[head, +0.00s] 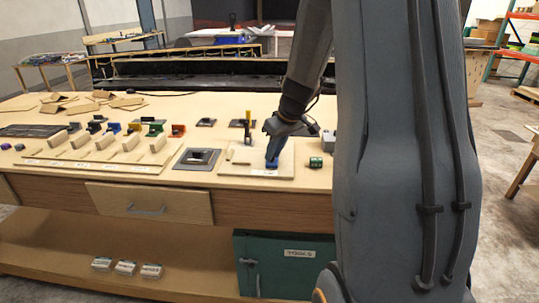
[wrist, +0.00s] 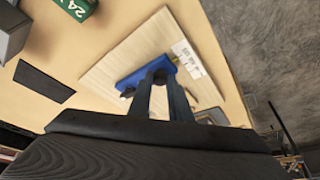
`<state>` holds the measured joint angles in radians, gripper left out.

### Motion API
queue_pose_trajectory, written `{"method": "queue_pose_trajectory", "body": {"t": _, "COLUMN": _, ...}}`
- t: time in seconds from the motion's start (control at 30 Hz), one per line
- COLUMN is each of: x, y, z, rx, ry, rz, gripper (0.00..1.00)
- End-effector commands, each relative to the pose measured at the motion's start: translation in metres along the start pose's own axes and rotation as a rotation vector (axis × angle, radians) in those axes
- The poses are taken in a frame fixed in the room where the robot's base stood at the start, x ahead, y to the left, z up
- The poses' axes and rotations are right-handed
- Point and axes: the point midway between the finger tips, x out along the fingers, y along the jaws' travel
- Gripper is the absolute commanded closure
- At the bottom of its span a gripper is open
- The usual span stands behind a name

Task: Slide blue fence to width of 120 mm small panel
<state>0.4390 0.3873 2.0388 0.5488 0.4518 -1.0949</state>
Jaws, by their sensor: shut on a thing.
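The blue fence (head: 272,158) stands upright on a pale wooden board (head: 286,171) near the front edge of the bench. My gripper (head: 273,138) comes down from above and is shut on the blue fence. In the wrist view the blue fence (wrist: 138,78) lies across the pale board (wrist: 150,47), with my gripper's fingers (wrist: 160,74) at it. A white label (wrist: 188,58) is on the board beside the fence. Its writing is too small to read. I cannot pick out the small panel for certain.
A green block marked 24 (head: 315,162) stands just right of the board. A dark square frame (head: 197,158) lies to its left. Several wooden blocks and coloured pieces stand farther left. A post with a yellow part (head: 247,128) rises behind the board. A drawer (head: 150,203) is below.

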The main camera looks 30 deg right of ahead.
Motion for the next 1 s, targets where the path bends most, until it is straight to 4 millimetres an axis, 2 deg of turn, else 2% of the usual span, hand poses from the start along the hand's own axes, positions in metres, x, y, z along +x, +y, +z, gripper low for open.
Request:
{"method": "queue_pose_trajectory", "body": {"t": 0.17, "x": -0.001, "y": 0.004, "z": 0.003, "rx": 0.002, "ry": -0.002, "rz": 0.005, "gripper": 1.00}}
{"method": "queue_pose_trajectory", "body": {"t": 0.2, "x": -0.001, "y": 0.004, "z": 0.003, "rx": 0.003, "ry": -0.002, "rz": 0.005, "gripper": 0.81}}
{"method": "queue_pose_trajectory", "body": {"t": 0.3, "x": -0.001, "y": 0.004, "z": 0.003, "rx": 0.002, "ry": -0.002, "rz": 0.005, "gripper": 0.64}}
{"method": "queue_pose_trajectory", "body": {"t": 0.67, "x": -0.003, "y": 0.000, "z": 0.000, "rx": -0.003, "ry": -0.001, "rz": 0.002, "gripper": 0.64}}
{"method": "queue_pose_trajectory", "body": {"t": 0.77, "x": -0.012, "y": 0.001, "z": 0.000, "rx": -0.004, "ry": 0.002, "rz": 0.004, "gripper": 0.64}}
{"method": "queue_pose_trajectory", "body": {"t": 1.0, "x": -0.047, "y": 0.002, "z": 0.001, "rx": -0.001, "ry": 0.001, "rz": 0.005, "gripper": 0.64}}
